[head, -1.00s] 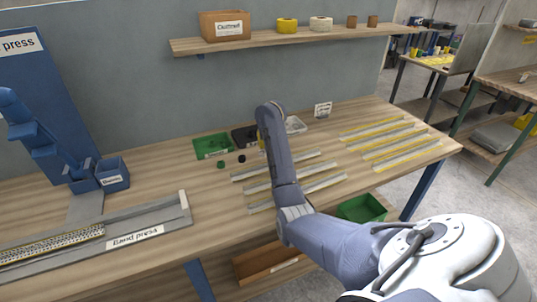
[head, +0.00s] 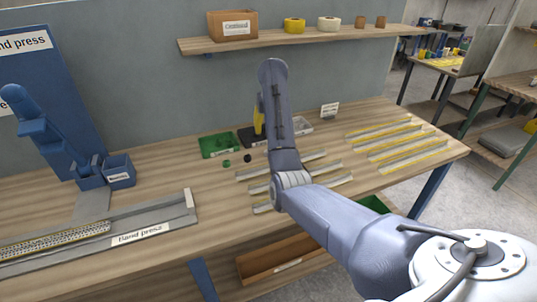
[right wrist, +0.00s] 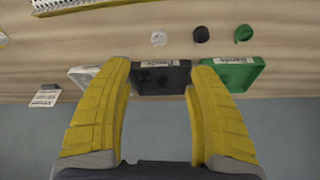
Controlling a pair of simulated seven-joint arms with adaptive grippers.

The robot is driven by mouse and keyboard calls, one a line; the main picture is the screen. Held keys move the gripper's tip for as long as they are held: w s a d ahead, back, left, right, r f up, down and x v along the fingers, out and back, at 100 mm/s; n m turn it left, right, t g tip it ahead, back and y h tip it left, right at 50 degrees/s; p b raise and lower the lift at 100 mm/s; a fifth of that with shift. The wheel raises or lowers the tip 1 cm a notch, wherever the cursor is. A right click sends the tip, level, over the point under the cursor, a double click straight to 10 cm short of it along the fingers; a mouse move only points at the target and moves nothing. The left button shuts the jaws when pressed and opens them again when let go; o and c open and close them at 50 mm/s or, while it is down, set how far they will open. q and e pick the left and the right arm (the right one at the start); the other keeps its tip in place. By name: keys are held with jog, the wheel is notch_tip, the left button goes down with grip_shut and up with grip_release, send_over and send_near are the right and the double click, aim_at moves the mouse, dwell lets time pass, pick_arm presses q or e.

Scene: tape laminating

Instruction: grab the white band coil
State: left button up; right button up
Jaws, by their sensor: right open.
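The white band coil (right wrist: 158,39) is a small pale ring lying on the wooden bench in the right wrist view. It lies in line with a black coil (right wrist: 201,34) and a green coil (right wrist: 243,33). In the head view my right arm hides it. My right gripper (right wrist: 162,64) has yellow fingers, spread apart and empty. The white coil shows beyond the gap between the fingertips, apart from them. In the head view one yellow finger (head: 259,117) shows beside my arm, above the trays. My left gripper is not in view.
Labelled band trays stand along the wall: white (right wrist: 86,76), black (right wrist: 160,80) and green (right wrist: 232,74). Metal strips (head: 400,143) lie on the right of the bench (head: 190,175). The hand press (head: 40,130) stands at the left. A shelf (head: 300,40) with a box and rolls hangs above.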

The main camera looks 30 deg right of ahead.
jog(key=x, duration=0.9)
jog(key=shift+f, duration=0.4)
jog(key=shift+x, duration=3)
jog(key=c, duration=1)
